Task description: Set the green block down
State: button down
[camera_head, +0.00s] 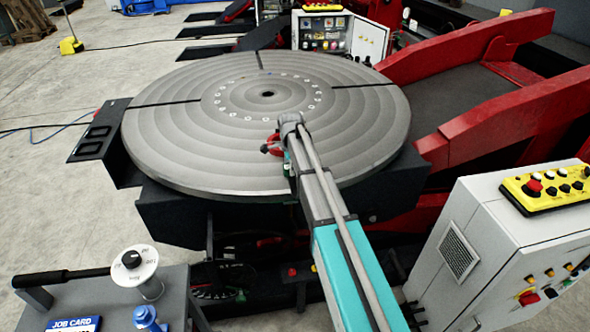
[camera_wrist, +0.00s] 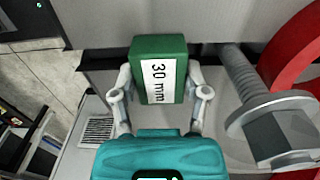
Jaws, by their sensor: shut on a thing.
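The green block (camera_wrist: 160,46) carries a white label reading "30 mm" and sits in the middle of the wrist view. My gripper (camera_wrist: 160,80) is shut on it, one grey finger on each side. A grey surface with a dark strip shows behind the block; I cannot tell whether the block touches it. In the head view my arm reaches over the near part of the round grey turntable (camera_head: 200,130). My arm mostly hides the gripper and block there.
A large bolt (camera_wrist: 262,110) and a red curved part (camera_wrist: 297,55) are close on the right in the wrist view. A red item (camera_head: 271,146) lies on the turntable beside my arm's end. A white control cabinet (camera_head: 500,250) stands at lower right. The turntable's left side is bare.

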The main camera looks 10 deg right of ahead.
jog(key=shift+f, duration=0.2)
jog(key=shift+c, duration=1.8)
grip_release()
jog(key=shift+r, duration=0.1)
jog(key=shift+r, duration=0.1)
notch_tip(320, 180, up, 8)
jog(key=p, duration=0.7)
jog(key=shift+f+p, duration=0.2)
jog(key=shift+p, duration=0.1)
jog(key=shift+s, duration=0.1)
